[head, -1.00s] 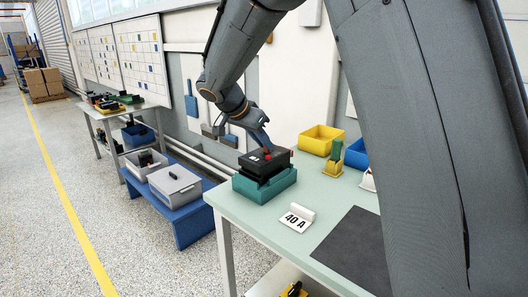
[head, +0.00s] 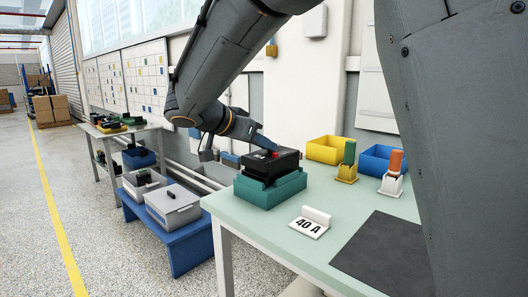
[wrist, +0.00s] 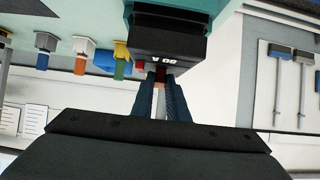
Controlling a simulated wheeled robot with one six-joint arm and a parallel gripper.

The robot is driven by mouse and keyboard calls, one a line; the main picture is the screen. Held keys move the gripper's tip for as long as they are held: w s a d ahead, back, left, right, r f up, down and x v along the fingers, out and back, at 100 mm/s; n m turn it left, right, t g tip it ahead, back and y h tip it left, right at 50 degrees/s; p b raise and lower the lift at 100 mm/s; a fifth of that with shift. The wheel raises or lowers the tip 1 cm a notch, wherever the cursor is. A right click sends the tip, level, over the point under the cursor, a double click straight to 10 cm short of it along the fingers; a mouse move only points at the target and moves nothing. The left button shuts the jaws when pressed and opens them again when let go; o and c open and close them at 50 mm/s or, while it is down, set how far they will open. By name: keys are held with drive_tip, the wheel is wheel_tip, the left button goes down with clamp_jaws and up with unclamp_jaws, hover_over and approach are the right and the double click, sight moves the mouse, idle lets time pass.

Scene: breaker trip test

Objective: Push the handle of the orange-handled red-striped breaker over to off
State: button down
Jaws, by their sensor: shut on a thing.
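A black breaker (head: 262,166) sits on a teal block (head: 262,192) at the left end of the pale green table. It has a small red mark on top. My gripper (head: 272,149) comes down onto the top of the breaker. In the wrist view the breaker (wrist: 165,42) appears upside down with a white rating label. There my gripper (wrist: 159,80) has its two fingers shut on a small orange-brown handle (wrist: 160,75) at the breaker's face. A red patch (wrist: 140,65) shows beside it. The fingers partly hide the handle, so its exact tilt cannot be told.
A white 40 A sign (head: 309,224) and a dark mat (head: 385,252) lie in front. Yellow (head: 325,151) and blue (head: 376,160) bins stand behind, near a green cylinder (head: 349,152) and an orange cylinder (head: 396,161) in holders. A blue bench (head: 185,246) stands left.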

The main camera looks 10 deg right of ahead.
idle(0.3)
drive_tip(key=c, duration=1.7)
unclamp_jaws()
drive_tip(key=shift+v, duration=3.95)
drive_tip(key=shift+f, duration=0.1)
